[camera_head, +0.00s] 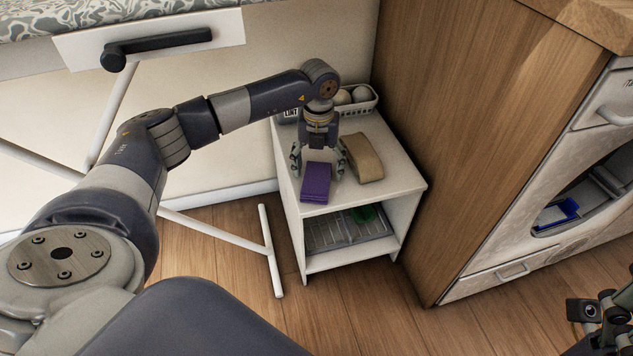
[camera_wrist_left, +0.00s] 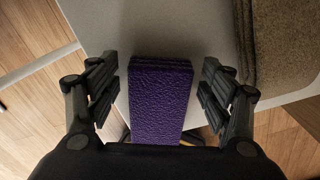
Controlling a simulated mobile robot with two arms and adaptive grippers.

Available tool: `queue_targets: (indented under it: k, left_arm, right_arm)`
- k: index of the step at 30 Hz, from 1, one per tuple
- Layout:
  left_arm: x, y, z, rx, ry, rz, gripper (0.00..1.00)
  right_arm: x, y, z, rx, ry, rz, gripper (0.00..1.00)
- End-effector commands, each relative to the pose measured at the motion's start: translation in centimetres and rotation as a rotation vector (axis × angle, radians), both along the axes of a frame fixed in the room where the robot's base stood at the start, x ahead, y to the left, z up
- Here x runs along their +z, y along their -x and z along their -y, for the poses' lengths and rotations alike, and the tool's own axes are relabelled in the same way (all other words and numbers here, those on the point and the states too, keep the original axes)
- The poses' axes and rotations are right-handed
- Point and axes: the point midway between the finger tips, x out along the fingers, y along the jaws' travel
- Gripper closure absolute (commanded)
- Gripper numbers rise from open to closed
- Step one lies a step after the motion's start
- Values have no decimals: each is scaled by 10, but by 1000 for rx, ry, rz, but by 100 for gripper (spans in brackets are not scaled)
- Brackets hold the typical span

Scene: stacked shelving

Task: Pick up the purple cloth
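The purple cloth (camera_head: 316,183) is a folded block lying on top of a small white shelf unit (camera_head: 398,177). In the left wrist view the cloth (camera_wrist_left: 160,98) lies between the two fingers, with a gap on each side. My left gripper (camera_head: 318,163) is open above the cloth, fingers spread to either side of it. It also shows in the left wrist view (camera_wrist_left: 160,90). My right gripper (camera_head: 600,318) shows only in part at the lower right edge, and its fingers are unclear.
A folded brown cloth (camera_head: 362,157) lies close to the right of the purple one. A white basket (camera_head: 360,105) with round items stands behind. The lower shelf holds a clear tray (camera_head: 335,231) and a green item (camera_head: 364,213). A wooden cabinet side (camera_head: 460,120) rises at the right.

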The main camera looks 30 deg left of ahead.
Motion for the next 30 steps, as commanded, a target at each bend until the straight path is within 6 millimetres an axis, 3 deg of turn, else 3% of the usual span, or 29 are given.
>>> queue_targets:
  k: [1, 4, 8, 19, 26, 30]
  left_arm:
    - [0, 0, 0, 0, 0, 0, 47]
    - [0, 0, 0, 0, 0, -1, 68]
    - [0, 0, 0, 0, 0, -1, 72]
    - [7, 0, 0, 0, 0, -1, 72]
    - [38, -1, 0, 0, 1, 2, 72]
    - [38, 16, 18, -6, 0, -3, 72]
  right_arm:
    - [0, 0, 0, 0, 0, 0, 26]
    - [0, 0, 0, 0, 0, 0, 26]
    - [0, 0, 0, 0, 0, 1, 26]
    - [5, 2, 0, 1, -2, 5, 26]
    - [2, 2, 1, 2, -1, -53, 26]
    - [11, 3, 1, 2, -3, -46, 26]
